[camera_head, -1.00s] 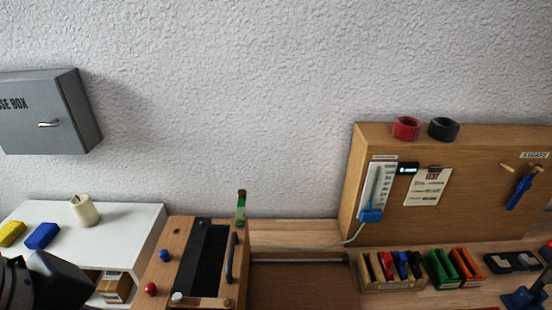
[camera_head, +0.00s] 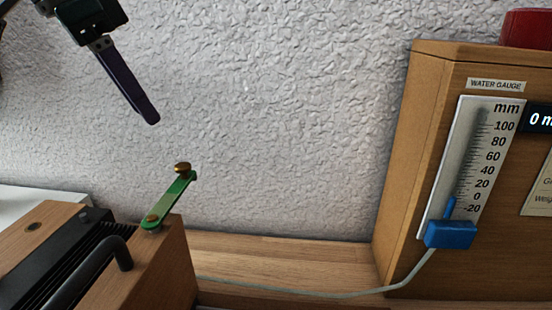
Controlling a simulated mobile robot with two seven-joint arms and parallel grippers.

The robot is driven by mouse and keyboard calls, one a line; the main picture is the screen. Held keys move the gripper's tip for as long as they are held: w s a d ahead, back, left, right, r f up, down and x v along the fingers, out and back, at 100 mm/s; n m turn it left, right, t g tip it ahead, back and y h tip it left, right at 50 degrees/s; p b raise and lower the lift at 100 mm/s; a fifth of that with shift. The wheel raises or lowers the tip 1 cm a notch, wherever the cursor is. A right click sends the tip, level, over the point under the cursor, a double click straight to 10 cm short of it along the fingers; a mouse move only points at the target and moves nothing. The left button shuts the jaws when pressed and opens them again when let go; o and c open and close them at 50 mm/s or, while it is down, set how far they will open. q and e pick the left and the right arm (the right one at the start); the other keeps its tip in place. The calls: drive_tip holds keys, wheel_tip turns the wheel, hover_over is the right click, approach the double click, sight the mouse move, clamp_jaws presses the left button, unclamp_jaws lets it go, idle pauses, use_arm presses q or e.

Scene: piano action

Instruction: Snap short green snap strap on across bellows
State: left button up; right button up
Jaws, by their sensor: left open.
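The short green strap (camera_head: 170,199) stands up at a slant from the wooden end of the bellows box (camera_head: 160,270). Its lower end sits on that wood at a brass stud, and its upper end, with a brass knob, is raised in the air. The black bellows (camera_head: 62,262) lies at the lower left with a dark bar handle (camera_head: 92,272) beside it; the strap does not lie across it. My left gripper (camera_head: 128,85) is open, above and left of the strap and apart from it. One dark finger shows clearly. My right gripper is not in view.
A wooden panel (camera_head: 408,170) stands at the right with a water gauge (camera_head: 470,160) and its blue base (camera_head: 450,235). A thin pale tube (camera_head: 340,293) runs from it along the wooden bench (camera_head: 290,262). The air before the textured wall is clear.

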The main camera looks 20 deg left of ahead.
sight(182, 165)
use_arm(q)
drive_tip(key=x, duration=0.9)
drive_tip(key=shift+s+f, duration=0.15)
drive_tip(key=shift+f, duration=0.15)
drive_tip(key=shift+d, duration=0.1)
clamp_jaws()
idle(0.9)
